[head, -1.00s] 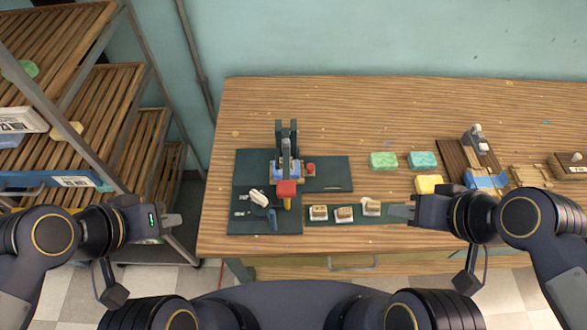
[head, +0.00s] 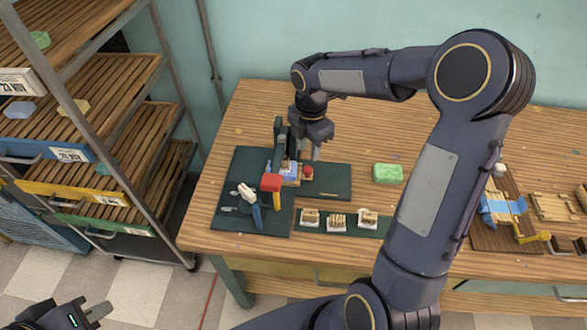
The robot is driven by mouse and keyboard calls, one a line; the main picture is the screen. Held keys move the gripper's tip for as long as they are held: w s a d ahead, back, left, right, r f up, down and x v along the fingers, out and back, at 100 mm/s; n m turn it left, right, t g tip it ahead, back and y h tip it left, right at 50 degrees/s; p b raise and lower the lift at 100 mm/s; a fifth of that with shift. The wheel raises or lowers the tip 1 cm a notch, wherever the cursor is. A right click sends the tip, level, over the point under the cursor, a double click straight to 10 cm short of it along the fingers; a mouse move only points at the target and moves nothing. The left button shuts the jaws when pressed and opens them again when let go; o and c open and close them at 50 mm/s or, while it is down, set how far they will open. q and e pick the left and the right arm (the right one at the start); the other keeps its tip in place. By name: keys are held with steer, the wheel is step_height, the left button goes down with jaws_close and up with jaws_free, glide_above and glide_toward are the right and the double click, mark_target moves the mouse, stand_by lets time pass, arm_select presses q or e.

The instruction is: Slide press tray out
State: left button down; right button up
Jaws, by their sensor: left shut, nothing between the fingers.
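The press stands on a dark green mat (head: 245,170) at the left of the table. It has a dark upright (head: 279,135), a red block (head: 272,182) and a yellow part below it. A blue and tan piece (head: 291,174), perhaps the press tray, sits at its base, partly hidden. My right gripper (head: 314,152) points down just above and right of this piece. Its finger gap is unclear, and I cannot tell whether it touches anything. My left gripper (head: 98,312) is shut and empty, low at the left, away from the table.
A green soap block (head: 388,173) lies right of the press. Several small pieces sit on a strip in front. A white-handled tool (head: 248,194) lies on the mat. A slatted rack (head: 90,130) stands left. My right arm crosses the table, hiding part of it.

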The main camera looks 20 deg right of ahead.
mark_target(308, 169)
step_height(308, 169, down, 7)
steer(key=shift+f, duration=0.2)
stand_by(0.3)
jaws_close()
